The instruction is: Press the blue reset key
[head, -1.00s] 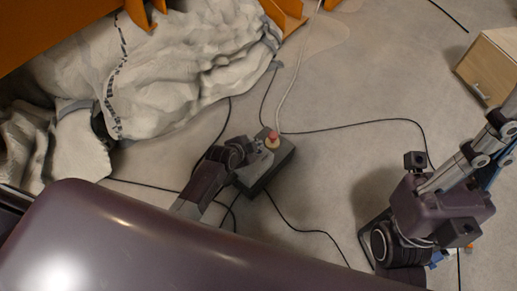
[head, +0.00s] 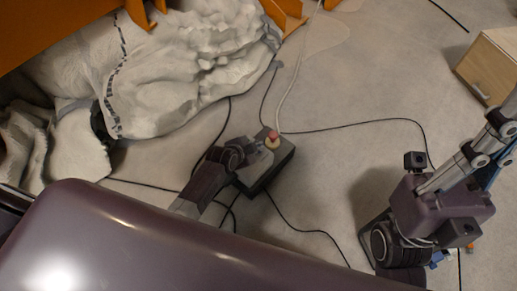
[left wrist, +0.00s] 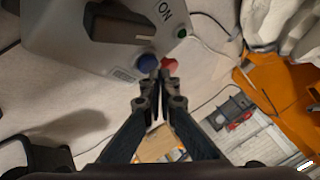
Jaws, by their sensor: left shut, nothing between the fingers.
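The blue key (left wrist: 147,63) is a round button on the grey control box (left wrist: 75,45) in the left wrist view. Beside it on the right is a red button (left wrist: 169,64). My left gripper (left wrist: 160,74) is shut and empty, its fingertips overlapping the lower edge of the two buttons in the picture. I cannot tell whether they touch the blue key. In the head view the box (head: 277,165) stands on the floor with its red button (head: 273,135) showing, and my left gripper (head: 253,153) reaches over it, hiding the blue key. My right gripper cannot be made out.
A green button (left wrist: 182,33) sits near the "ON" lettering on the box. Black cables (head: 300,228) run over the floor from the box. A pale rock-like sandbed (head: 165,75) lies upper left, a wooden cabinet (head: 490,65) upper right. The floor between is mostly clear.

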